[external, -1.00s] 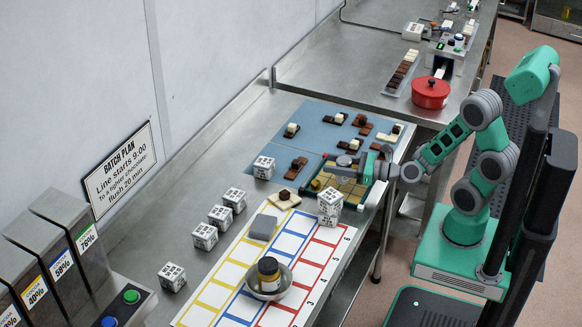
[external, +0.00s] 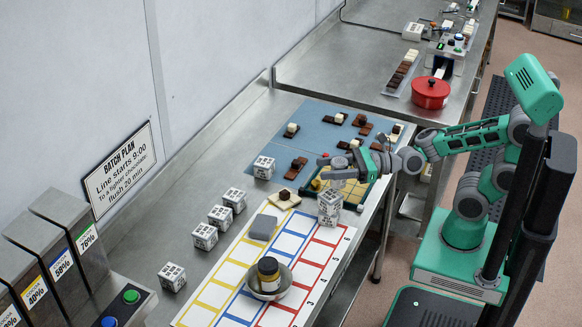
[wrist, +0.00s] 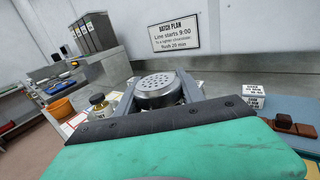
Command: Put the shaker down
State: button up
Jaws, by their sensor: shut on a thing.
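The shaker (wrist: 157,82) is a silvery metal can with a perforated lid. In the wrist view it sits upright between the two grey fingers of my gripper (wrist: 156,98), which is shut on it. The lower part of the shaker is hidden behind the dark gripper edge. In the external view my gripper (external: 335,169) is above the green-edged mould tray (external: 362,199) with yellowish cells. The shaker is small and hard to make out there, and I cannot tell its height above the surface.
A patterned white cube (external: 329,208) stands close in front of the gripper. Blue mats (external: 318,115) carry several chocolates. Bare steel shows beside the mat.

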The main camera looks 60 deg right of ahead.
jog(key=s+a+n+g+y, duration=0.7)
jog(key=s+a+n+g, duration=0.15)
jog(key=s+a, duration=0.35)
jog(key=shift+m+g, duration=0.45)
jog(key=w+a+f+b, duration=0.1)
jog(key=w+a+f, duration=0.3)
jog(key=w+f, duration=0.1)
jog(key=w+a+f+b, duration=0.2)
jog(key=w+a+f, duration=0.2)
jog(key=a, duration=0.1)
jog(key=shift+w+f, duration=0.35)
jog(key=shift+f, duration=0.05)
jog(key=shift+f+b, duration=0.45)
jog(key=shift+f, duration=1.1)
jog(key=shift+f, duration=0.15)
jog(key=o, duration=1.5)
jog(key=shift+c, duration=0.2)
